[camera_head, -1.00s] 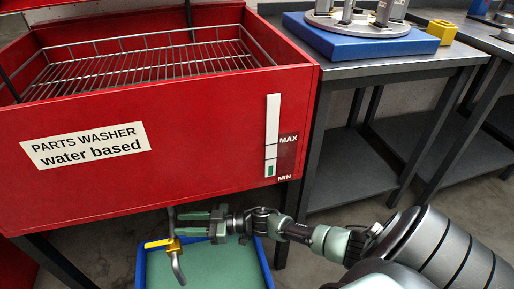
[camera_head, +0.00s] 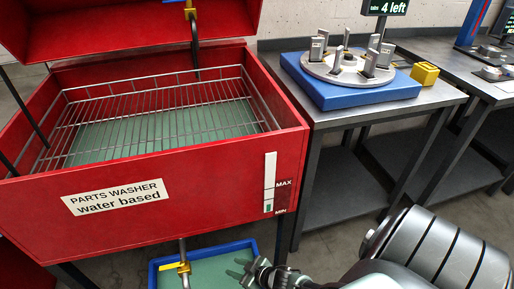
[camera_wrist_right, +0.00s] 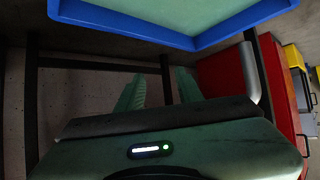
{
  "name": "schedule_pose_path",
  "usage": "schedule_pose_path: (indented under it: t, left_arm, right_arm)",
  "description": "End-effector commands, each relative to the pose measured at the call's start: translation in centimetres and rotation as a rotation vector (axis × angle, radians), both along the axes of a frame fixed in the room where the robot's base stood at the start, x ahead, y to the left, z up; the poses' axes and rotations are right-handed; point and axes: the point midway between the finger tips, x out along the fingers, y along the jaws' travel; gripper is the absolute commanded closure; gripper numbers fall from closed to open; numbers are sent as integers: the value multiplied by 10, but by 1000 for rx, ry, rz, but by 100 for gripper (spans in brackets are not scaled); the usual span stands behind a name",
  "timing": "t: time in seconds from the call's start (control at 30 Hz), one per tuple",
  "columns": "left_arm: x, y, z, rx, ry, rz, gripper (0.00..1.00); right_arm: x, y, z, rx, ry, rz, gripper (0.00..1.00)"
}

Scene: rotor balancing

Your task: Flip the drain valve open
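The drain valve is a yellow lever (camera_head: 168,267) on a grey drain pipe (camera_head: 183,252) under the red parts washer (camera_head: 150,215). The lever points left, across the pipe. In the wrist view, a bent grey pipe (camera_wrist_right: 249,72) shows at the right, and the lever cannot be made out. My right gripper (camera_head: 240,273) is to the right of the valve, apart from it, above the blue tray. In the wrist view its two green fingers (camera_wrist_right: 158,90) stand apart with nothing between them. My left gripper is out of view.
A blue-rimmed tray (camera_head: 238,245) with a green inside sits under the pipe. The washer's level gauge (camera_head: 269,182) shows green near MIN. To the right, a metal workbench (camera_head: 338,118) holds a blue rotor stand (camera_head: 355,97) and a yellow block (camera_head: 425,73).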

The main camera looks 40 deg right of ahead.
Motion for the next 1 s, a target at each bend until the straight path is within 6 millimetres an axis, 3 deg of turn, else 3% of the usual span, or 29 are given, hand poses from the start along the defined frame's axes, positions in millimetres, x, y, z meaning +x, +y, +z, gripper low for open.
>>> schedule_pose_path:
  t: [0.03, 0.13, 0.5, 0.7, 1.0]
  left_arm:
    - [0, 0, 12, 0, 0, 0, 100]
    - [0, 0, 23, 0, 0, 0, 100]
    - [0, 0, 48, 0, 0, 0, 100]
    - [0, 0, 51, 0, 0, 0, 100]
    - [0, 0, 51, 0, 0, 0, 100]
  right_arm:
    - [-11, -1, 2, -9, 29, -14, 64]
    - [-31, -3, -6, -33, 83, -37, 64]
    - [-87, -8, -24, -86, 230, -83, 64]
    - [-100, -8, -28, -97, 261, -91, 64]
    - [-100, -9, -29, -98, 263, -90, 64]
